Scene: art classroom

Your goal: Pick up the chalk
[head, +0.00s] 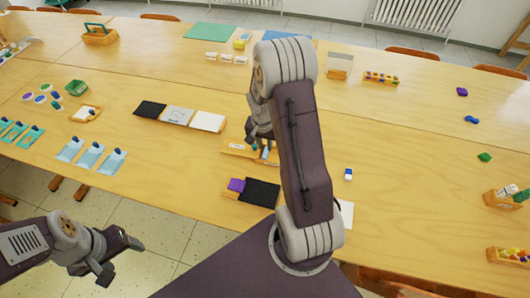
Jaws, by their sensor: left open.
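A low wooden tray (232,152) stands near the middle of the table with small items in it, among them a small whitish piece (237,146). I cannot tell for sure whether that piece is chalk. My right gripper (262,146) is over the right part of this tray, pointing down. Its own arm hides much of it, so its jaws and any hold on an item cannot be made out. My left gripper (120,262) is open and empty, off the table's front edge at lower left, far from the tray.
A wooden holder with a black pad (262,193) and a purple block (237,185) stands nearer me. Black, grey and white panels (207,121) lie behind left. A blue-and-white block (348,174) lies right of my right arm.

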